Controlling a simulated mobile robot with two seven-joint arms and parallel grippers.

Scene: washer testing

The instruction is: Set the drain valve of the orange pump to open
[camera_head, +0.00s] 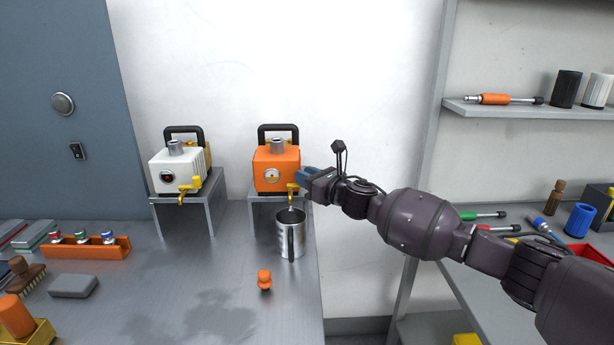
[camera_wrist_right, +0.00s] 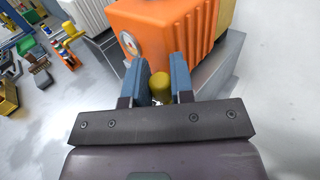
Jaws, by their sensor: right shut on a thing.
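The orange pump (camera_head: 276,168) sits on a small grey stand at the back of the metal table. Its yellow drain valve (camera_head: 291,188) is at the lower front, above a metal jug (camera_head: 291,234). My right gripper (camera_head: 302,178) reaches in from the right at the pump's front. In the right wrist view the blue fingers of the gripper (camera_wrist_right: 161,82) are shut on the yellow valve handle (camera_wrist_right: 160,84), with the orange pump body (camera_wrist_right: 165,35) just beyond. The fingers partly hide the handle, so its exact angle is unclear. My left gripper is not in view.
A white pump (camera_head: 178,172) with a yellow valve stands on a similar stand to the left. An orange rack (camera_head: 90,248) with several capped pieces is at left. The front middle is mostly clear.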

